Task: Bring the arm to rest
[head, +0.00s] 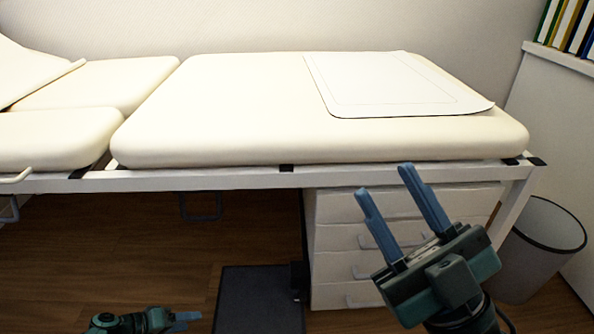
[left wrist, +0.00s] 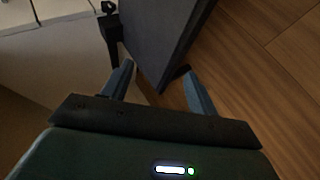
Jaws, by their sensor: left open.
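My left gripper (head: 190,319) is low at the bottom left of the head view, partly cut off by the frame edge and below the level of the couch. In the left wrist view its two blue fingers (left wrist: 157,68) stand apart with nothing held between them. My right gripper (head: 384,180) is at the lower right of the head view, in front of the drawer unit. Its two blue fingers point up and left and are apart, with nothing between them.
A cream padded couch (head: 230,110) on a white frame spans the view, with a white sheet (head: 385,82) on it. A grey bin (head: 545,245) stands right.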

